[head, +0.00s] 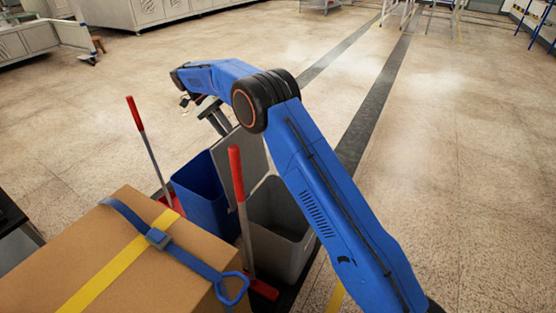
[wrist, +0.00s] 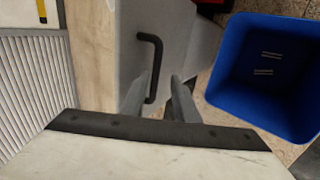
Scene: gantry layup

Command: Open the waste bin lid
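A grey waste bin (head: 290,240) stands beside my arm in the head view, its dark inside showing. Its flat grey lid (head: 246,152) stands tilted up at the back. In the wrist view a black bar handle (wrist: 152,58) is fixed on a grey panel (wrist: 120,68) that looks like the lid. My gripper (wrist: 159,78) has its two grey fingers apart. The lower part of the handle shows between them, with a gap at the right finger. Whether a finger touches the handle is not clear.
A blue bin (head: 196,197) stands left of the grey bin; it also shows in the wrist view (wrist: 262,82). Red-handled tools (head: 237,175) stand close by. A strapped cardboard box (head: 130,260) is in front at left. The floor to the right is clear.

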